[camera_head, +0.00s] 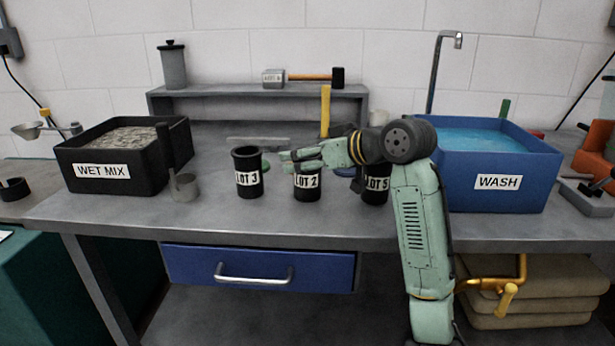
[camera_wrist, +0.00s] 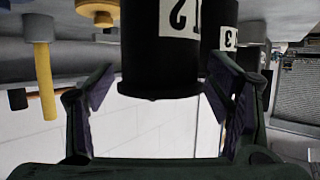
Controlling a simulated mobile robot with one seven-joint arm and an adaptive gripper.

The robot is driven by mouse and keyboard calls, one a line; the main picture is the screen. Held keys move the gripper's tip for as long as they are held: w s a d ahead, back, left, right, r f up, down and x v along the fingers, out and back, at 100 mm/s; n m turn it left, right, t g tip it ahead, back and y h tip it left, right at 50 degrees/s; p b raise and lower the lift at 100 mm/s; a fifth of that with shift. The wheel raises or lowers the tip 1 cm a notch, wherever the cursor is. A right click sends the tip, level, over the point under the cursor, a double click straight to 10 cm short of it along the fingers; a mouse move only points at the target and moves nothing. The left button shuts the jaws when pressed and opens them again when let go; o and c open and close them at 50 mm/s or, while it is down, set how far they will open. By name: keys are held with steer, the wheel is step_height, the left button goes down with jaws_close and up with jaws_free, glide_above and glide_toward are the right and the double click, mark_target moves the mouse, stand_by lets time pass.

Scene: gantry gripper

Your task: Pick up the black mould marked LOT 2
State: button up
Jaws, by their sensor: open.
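The black mould marked LOT 2 (camera_head: 307,187) stands upright on the grey bench, between the LOT 3 mould (camera_head: 248,175) and the LOT 5 mould (camera_head: 375,188). Its top is hidden by my gripper (camera_head: 298,158), which reaches in from the right at rim height. In the wrist view, which is upside down, the LOT 2 mould (camera_wrist: 160,50) has its rim end between the tips of my open gripper (camera_wrist: 160,85). I cannot tell whether a finger touches it. The LOT 3 mould (camera_wrist: 217,38) shows close beside the right finger.
A black WET MIX tub (camera_head: 100,172) and a metal scoop (camera_head: 184,187) stand to the left. A blue WASH tub (camera_head: 498,183) is to the right, behind my arm. A grey shelf (camera_head: 215,91) with a hammer (camera_head: 310,77) runs along the back. The bench front edge is clear.

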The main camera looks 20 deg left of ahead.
steer(key=c, duration=1.5)
